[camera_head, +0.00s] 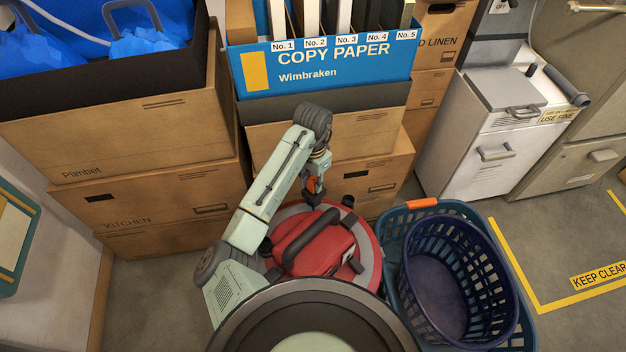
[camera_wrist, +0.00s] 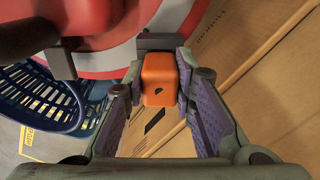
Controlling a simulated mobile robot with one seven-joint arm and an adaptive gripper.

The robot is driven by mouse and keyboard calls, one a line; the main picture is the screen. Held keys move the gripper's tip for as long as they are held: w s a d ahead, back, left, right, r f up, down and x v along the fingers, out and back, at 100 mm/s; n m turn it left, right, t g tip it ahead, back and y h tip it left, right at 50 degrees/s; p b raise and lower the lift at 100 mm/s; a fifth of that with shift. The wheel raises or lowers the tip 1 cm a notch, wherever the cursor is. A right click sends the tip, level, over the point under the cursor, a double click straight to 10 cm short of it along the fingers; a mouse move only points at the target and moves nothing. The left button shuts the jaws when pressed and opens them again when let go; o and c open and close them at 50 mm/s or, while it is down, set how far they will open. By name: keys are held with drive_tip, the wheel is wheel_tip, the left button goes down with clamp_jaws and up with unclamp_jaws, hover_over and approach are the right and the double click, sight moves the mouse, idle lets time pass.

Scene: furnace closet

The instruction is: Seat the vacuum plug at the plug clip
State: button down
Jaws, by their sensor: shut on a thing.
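The vacuum plug (camera_wrist: 160,80) is an orange block with a small dark mark on its face. My gripper (camera_wrist: 161,92) is shut on it, one finger on each side. In the head view my gripper (camera_head: 313,190) hangs over the far side of the red vacuum (camera_head: 322,250), and only a bit of orange shows there. The vacuum's red body and pale band (camera_wrist: 120,58) fill the upper left of the wrist view. A dark grey bracket (camera_wrist: 158,41) lies just beyond the plug; I cannot tell whether it is the plug clip or whether they touch.
Stacked cardboard boxes (camera_head: 340,140) stand close behind my gripper, with a blue copy paper box (camera_head: 330,72) on top. Nested laundry baskets (camera_head: 385,235) stand right of the vacuum.

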drive_tip(key=shift+f, duration=0.4)
drive_tip(key=c, duration=1.2)
unclamp_jaws()
drive_tip(key=shift+c, duration=0.2)
wheel_tip(320, 180, up, 3)
drive_tip(key=shift+p, duration=1.2)
drive_tip(key=shift+r, duration=2.5)
drive_tip(key=shift+s+d, duration=0.1)
drive_tip(key=shift+d, duration=0.05)
